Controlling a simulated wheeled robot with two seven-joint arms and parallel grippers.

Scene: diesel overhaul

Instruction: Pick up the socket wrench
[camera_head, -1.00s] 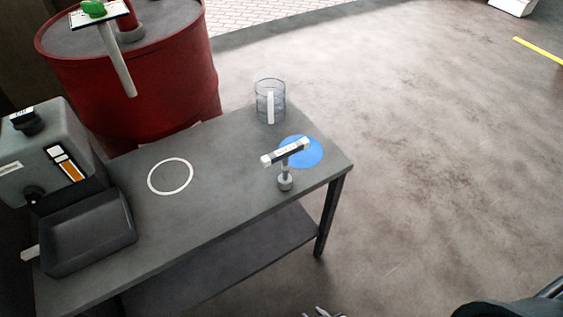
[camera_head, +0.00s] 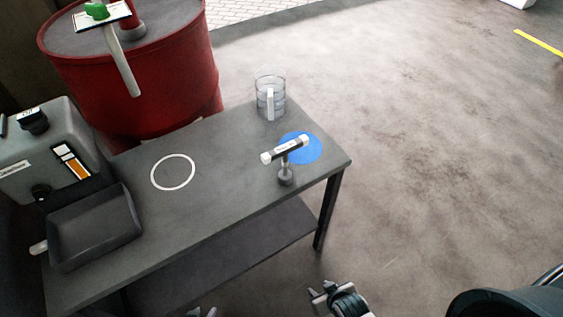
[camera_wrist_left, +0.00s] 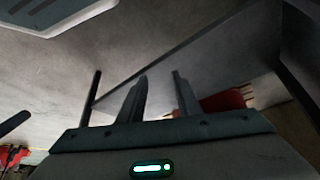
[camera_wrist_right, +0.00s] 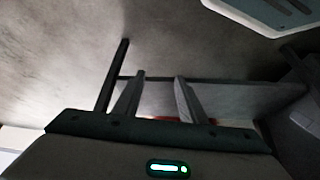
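A T-shaped tool with a pale-ended crossbar, which looks like the socket wrench (camera_head: 285,150), stands upright on its round grey foot near the right end of the workbench (camera_head: 225,215). A blue disc (camera_head: 306,148) lies on the bench just behind it. My left gripper (camera_head: 203,312) barely shows at the bottom edge of the head view. Its fingers are apart and empty in the left wrist view (camera_wrist_left: 158,75). My right gripper (camera_head: 325,292) is at the bottom of the head view, in front of and below the bench, well away from the tool. Its fingers are apart and empty in the right wrist view (camera_wrist_right: 160,75).
A clear measuring jug (camera_head: 270,98) stands behind the tool. A white ring (camera_head: 173,173) marks the middle of the bench. A grey canister (camera_head: 45,150) and a dark tray (camera_head: 95,228) fill the left end. A red drum (camera_head: 135,85) stands behind. The floor at right is open.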

